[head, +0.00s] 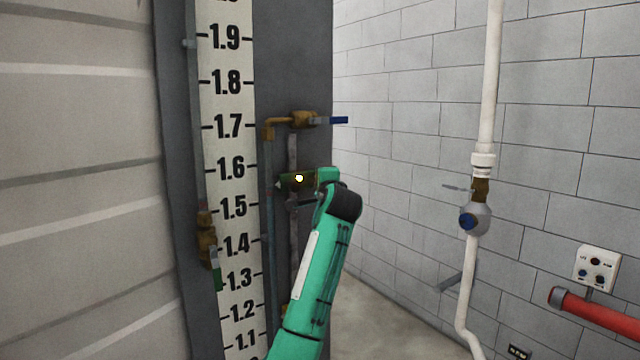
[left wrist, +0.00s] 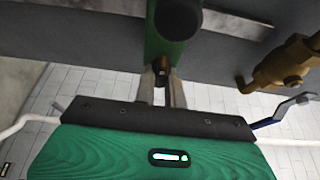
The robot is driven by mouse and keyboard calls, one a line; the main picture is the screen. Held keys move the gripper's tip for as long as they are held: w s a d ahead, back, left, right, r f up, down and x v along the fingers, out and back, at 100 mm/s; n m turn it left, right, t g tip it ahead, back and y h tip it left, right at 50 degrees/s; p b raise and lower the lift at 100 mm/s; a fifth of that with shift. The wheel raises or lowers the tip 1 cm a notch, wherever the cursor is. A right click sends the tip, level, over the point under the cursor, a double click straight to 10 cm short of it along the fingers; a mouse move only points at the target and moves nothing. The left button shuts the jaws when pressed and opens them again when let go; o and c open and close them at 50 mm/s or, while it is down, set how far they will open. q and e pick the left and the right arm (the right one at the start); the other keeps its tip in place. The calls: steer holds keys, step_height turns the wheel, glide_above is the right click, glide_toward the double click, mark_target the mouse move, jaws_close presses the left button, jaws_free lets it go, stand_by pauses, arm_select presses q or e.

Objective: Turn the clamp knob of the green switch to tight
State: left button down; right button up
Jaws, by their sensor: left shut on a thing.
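The green switch (head: 290,182) is mounted on a vertical rod beside the level scale, with a small bright spot on its face. In the left wrist view the green switch (left wrist: 164,45) has a dark round part at its upper end. My left gripper (left wrist: 161,92) is shut on the small clamp knob (left wrist: 160,67) at the switch's near end. The fingertips cover part of the knob, so its turn angle cannot be told. In the head view my green arm rises from below to the switch and hides the fingers. My right gripper is not in view.
The white numbered scale (head: 228,150) stands left of the switch. A brass valve with a blue handle (head: 305,119) is just above it. Another brass valve (head: 207,240) is lower left. A white pipe (head: 488,80) and a red pipe (head: 600,315) are at the right; the floor between is clear.

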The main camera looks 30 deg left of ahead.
arm_select(q)
steer(key=c, duration=1.5)
jaws_free()
steer(key=b+v, duration=0.6)
steer(key=v, duration=0.7)
steer(key=shift+s+d+b, duration=0.25)
steer(key=shift+d+b, duration=0.05)
steer(key=shift+b, duration=0.05)
